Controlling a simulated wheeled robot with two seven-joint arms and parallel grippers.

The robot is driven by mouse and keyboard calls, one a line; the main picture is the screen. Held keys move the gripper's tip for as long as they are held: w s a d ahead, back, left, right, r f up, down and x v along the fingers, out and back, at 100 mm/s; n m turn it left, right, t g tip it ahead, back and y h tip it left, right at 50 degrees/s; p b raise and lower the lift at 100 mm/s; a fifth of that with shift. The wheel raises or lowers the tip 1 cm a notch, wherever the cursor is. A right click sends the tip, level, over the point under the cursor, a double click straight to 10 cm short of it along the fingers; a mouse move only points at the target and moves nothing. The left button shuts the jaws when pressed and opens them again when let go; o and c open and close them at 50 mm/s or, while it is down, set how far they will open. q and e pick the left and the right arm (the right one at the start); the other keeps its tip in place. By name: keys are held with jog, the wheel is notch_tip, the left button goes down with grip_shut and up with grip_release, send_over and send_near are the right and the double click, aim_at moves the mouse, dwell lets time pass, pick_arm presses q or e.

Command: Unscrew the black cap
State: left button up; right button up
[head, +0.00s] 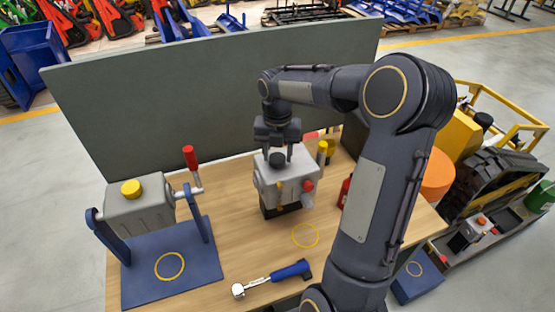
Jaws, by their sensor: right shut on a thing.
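The black cap (277,160) sits on top of a grey box-shaped unit (285,184) near the middle of the wooden table. My right gripper (279,156) points straight down over it, with its fingers on either side of the cap, shut on it. The fingers partly cover the cap, so I cannot tell whether it has turned or risen. The unit also carries a red knob (308,186) on its front right and stands on a dark base. My left gripper is not in view.
A grey tank with a yellow cap (131,188) hangs in a blue stand at left, with a red-handled crank (190,158). A blue-handled tool (290,271) lies at the front. A red bottle (345,192) is by my right arm. A dark panel (220,95) backs the table.

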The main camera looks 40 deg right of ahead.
jog(key=n, duration=0.4)
jog(key=o, duration=0.8)
jog(key=shift+c, duration=0.2)
